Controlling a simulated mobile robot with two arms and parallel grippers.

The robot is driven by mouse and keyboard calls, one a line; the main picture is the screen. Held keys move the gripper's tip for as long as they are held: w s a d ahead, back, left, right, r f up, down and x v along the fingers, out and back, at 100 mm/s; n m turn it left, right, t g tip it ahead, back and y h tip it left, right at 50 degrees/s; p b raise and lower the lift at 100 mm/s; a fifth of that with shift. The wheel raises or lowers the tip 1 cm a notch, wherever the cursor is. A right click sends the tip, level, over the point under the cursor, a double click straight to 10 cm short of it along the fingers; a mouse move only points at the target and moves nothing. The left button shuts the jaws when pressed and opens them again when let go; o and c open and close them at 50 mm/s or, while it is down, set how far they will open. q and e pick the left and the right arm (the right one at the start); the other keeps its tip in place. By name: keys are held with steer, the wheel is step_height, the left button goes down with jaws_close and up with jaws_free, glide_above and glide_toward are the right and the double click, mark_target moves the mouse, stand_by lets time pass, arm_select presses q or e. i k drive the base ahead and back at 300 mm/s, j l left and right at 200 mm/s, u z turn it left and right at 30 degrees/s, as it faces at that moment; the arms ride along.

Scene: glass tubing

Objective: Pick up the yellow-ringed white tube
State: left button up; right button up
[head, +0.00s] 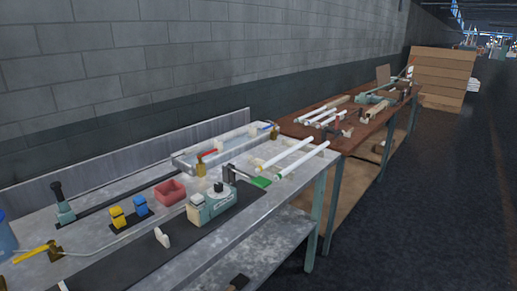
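Two long white tubes lie side by side across the right end of the grey metal bench: the rear tube (286,152) and the front tube (300,161). Several shorter white tubes (322,118) lie on the brown table behind. Neither of my grippers is in view.
The grey bench (120,185) carries a shallow tray (185,168), a red bin (170,192), a teal and cream device (211,204), yellow (118,217) and blue (140,205) blocks, and a green item (261,182). Stacked boards (442,75) stand far back. The dark floor (420,210) at right is clear.

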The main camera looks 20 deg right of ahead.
mark_target(258, 169)
steer(key=i+l+u, duration=0.1)
steer(key=l, duration=0.3)
steer(key=i+l+u, duration=0.15)
steer(key=l, duration=0.25)
steer(key=i+l+u, duration=0.1)
steer(key=i+l, duration=0.15)
steer(key=l, duration=0.15)
steer(key=i+l+u, duration=0.15)
steer(key=l, duration=0.3)
steer(key=i+l+u, duration=0.1)
steer(key=l, duration=0.3)
